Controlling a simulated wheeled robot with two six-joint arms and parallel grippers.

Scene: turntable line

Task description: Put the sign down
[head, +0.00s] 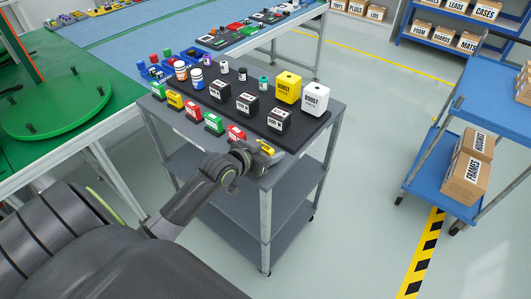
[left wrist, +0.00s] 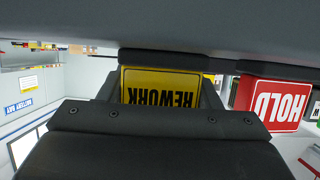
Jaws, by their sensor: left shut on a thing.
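The yellow sign (head: 267,147) is at the near right corner of the grey cart, at the end of a row of coloured signs. In the left wrist view the sign (left wrist: 160,88) reads REWORK, upside down in the picture, and sits between my fingers. My left gripper (head: 256,156) is shut on it. I cannot tell whether the sign's base touches the cart top. The red HOLD sign (left wrist: 274,104) is close beside it; a red sign also stands next to it in the head view (head: 236,133). My right gripper is not in view.
The cart's dark top (head: 205,103) carries black boxes (head: 279,119), a yellow box (head: 288,87), a white box (head: 315,98) and small bottles. A green turntable (head: 55,110) is at the left. A blue shelf cart (head: 448,185) stands at the right, with open floor between.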

